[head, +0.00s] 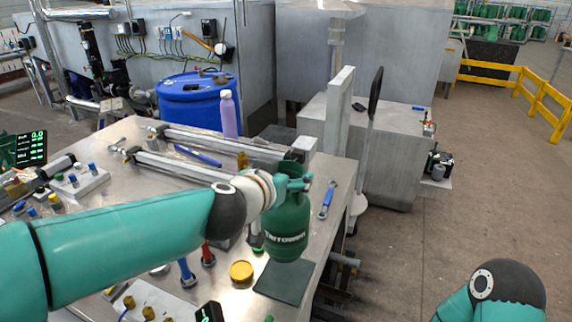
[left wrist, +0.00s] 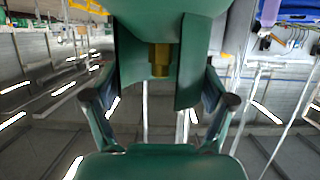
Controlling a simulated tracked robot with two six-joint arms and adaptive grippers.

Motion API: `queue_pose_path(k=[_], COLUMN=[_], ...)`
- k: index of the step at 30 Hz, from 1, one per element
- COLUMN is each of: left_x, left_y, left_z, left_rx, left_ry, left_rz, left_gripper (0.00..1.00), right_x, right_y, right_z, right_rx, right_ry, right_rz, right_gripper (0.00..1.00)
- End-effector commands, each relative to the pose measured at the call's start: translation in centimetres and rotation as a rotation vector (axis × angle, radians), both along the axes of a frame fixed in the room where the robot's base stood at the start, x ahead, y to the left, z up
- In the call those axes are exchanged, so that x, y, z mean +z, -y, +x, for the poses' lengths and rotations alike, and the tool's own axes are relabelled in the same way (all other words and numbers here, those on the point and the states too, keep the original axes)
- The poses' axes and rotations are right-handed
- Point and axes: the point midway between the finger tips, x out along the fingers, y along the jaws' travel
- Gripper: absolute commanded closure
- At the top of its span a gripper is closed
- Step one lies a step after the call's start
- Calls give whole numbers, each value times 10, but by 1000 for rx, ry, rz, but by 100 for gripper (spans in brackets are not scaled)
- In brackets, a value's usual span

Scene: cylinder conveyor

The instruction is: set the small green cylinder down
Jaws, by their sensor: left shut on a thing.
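The small green cylinder (head: 287,232) has white lettering and hangs upright at the end of my left arm. My left gripper (head: 303,184) is shut on its upper collar. In the left wrist view the collar of the cylinder (left wrist: 133,60) fills the top middle, with a brass valve (left wrist: 159,60) inside it and a gripper finger on each side. The base of the cylinder shows just behind a dark green mat (head: 284,284) at the table's right edge. I cannot tell whether the base touches anything. My right gripper is out of view.
A small conveyor (head: 185,167) lies across the metal table (head: 130,210). A yellow cap (head: 241,271), a red-topped part (head: 208,255) and a blue-handled wrench (head: 327,200) are near the cylinder. A purple bottle (head: 228,115) stands farther back. The mat looks bare.

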Motion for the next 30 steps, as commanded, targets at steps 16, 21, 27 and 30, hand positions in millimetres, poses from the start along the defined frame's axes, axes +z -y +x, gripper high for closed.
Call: queue_pose_path(k=[16, 21, 27, 30], left_x=[-51, -57, -82, -92], left_y=[0, 0, 0, 0], left_z=[1, 1, 1, 1], left_rx=[-1, 0, 0, 0], left_ry=[11, 11, 11, 12], left_rz=[-6, -7, -6, -6], left_gripper=[87, 87, 87, 87], right_x=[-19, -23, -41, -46], right_y=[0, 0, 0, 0], right_z=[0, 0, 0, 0], right_rx=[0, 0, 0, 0], right_ry=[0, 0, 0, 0], right_rz=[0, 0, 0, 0], right_gripper=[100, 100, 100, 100])
